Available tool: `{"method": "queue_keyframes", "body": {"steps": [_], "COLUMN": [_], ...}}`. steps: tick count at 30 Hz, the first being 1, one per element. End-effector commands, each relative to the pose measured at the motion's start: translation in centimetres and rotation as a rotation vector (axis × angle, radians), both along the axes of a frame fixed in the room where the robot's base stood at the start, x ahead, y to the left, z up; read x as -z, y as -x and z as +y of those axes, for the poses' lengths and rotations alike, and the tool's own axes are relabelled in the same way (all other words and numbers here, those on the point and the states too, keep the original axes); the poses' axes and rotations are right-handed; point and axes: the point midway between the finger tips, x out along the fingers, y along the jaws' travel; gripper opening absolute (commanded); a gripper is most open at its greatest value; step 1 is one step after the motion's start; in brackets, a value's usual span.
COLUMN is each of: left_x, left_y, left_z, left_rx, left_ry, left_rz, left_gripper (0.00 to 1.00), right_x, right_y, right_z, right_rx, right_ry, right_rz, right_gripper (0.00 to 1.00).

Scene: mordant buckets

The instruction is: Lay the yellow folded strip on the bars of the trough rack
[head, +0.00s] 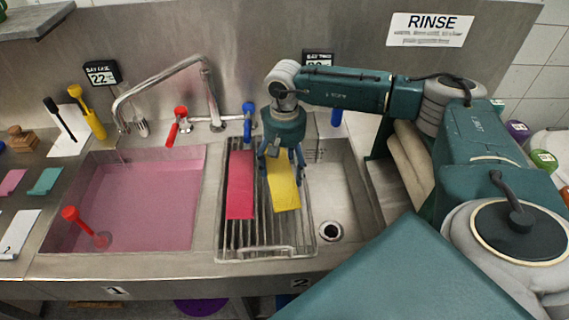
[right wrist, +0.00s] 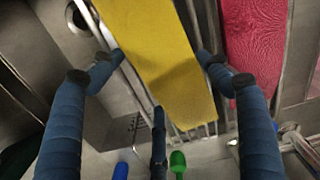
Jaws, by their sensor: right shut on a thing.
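The yellow folded strip (head: 284,193) is over the right part of the trough rack (head: 262,230), lengthwise along its bars. My right gripper (head: 283,158) is at the strip's far end, pointing down and shut on it. In the right wrist view the strip (right wrist: 165,60) shows between the blue fingers, with bars close beneath it. I cannot tell whether it touches the bars. A red-pink strip (head: 240,185) lies on the rack to its left, apart from it. My left gripper is not in view.
A basin of pink liquid (head: 180,155) is left of the rack, with a red-handled tool (head: 70,214) in it. A bare basin with a drain (head: 329,231) is to the right. Taps (head: 249,120) stand behind the rack. Small swatches (head: 45,181) lie at far left.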

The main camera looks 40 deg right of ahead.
Motion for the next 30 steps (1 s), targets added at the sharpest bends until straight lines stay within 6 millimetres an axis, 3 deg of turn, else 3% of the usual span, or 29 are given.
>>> {"method": "queue_keyframes", "body": {"steps": [8, 9, 12, 23, 30], "left_x": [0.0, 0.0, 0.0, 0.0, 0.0], "left_y": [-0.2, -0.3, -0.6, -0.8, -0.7], "left_z": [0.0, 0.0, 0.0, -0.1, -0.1], "left_rx": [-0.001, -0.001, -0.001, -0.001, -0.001], "left_ry": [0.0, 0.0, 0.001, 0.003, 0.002], "left_rz": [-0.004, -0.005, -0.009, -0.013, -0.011], "left_gripper": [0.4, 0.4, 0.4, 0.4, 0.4], "right_x": [0.1, 0.1, 0.1, -0.3, -4.5], "right_y": [0.0, 0.0, 0.0, -0.1, -0.2], "right_z": [0.0, 0.0, 0.0, 0.0, 0.0], "right_rx": [0.0, 0.0, 0.0, 0.001, 0.001], "right_ry": [0.0, 0.0, 0.0, 0.0, -0.001], "right_rz": [-0.001, -0.001, -0.001, -0.002, -0.006], "right_gripper": [0.48, 0.84, 0.98, 0.98, 0.98]}}
